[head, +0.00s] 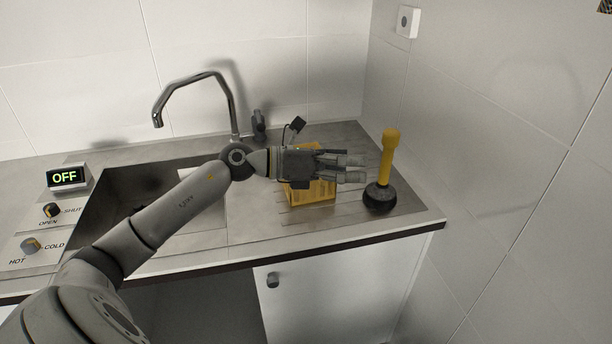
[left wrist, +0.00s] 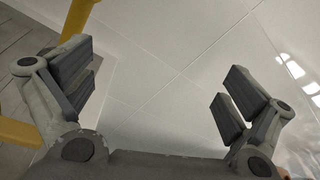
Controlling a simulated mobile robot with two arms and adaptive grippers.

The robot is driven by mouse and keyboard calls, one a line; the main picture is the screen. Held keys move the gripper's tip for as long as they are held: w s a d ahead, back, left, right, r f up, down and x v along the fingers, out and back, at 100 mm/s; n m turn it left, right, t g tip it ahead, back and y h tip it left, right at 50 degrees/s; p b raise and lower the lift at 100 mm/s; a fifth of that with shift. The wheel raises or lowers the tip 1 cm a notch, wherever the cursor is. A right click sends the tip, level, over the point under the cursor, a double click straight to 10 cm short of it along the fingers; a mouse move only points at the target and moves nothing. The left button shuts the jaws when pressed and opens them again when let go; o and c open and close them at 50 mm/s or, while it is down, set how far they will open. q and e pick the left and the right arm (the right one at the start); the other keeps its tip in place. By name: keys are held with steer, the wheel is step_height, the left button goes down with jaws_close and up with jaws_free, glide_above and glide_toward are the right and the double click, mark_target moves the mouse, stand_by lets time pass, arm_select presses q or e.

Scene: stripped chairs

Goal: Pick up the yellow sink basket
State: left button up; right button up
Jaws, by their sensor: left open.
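The yellow sink basket (head: 312,193) looks like a yellow box standing on the ribbed drainboard, right of the sink. My left gripper (head: 354,168) crosses in front of its upper part in the head view and hides much of it. The gripper's fingers point right, past the basket towards the plunger. In the left wrist view the gripper (left wrist: 160,95) is open with nothing between its fingers. Yellow parts show at the left edge of that view, cut off, and I cannot tell which thing each belongs to. My right gripper is not in view.
A plunger (head: 388,160) with a yellow handle and black cup stands right of the fingers. The tap (head: 222,88) rises behind my arm. The sink (head: 112,190) lies left, beside a control panel (head: 40,215). The tiled wall (head: 490,150) closes the right side.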

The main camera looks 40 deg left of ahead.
arm_select(q)
steer(key=s+a+f+m+g+y, duration=0.2)
steer(key=a+m+g+y, duration=0.3)
steer(key=a, duration=0.9)
steer(key=shift+n+y, duration=0.6)
steer(key=shift+y, duration=0.1)
steer(key=p+x, duration=0.1)
steer(key=x, duration=0.2)
steer(key=p+x, duration=0.2)
steer(key=x, duration=0.1)
steer(key=p+x, duration=0.1)
steer(key=x, duration=0.2)
steer(key=shift+w+a+f+p, duration=0.2)
steer(key=shift+w+f+p, duration=0.15)
steer(key=shift+w, duration=0.1)
steer(key=shift+w+d+f, duration=0.1)
steer(key=shift+f, duration=0.1)
steer(key=shift+c, duration=0.4)
steer(key=shift+r, duration=0.1)
steer(key=c, duration=1.2)
steer(key=shift+r, duration=0.15)
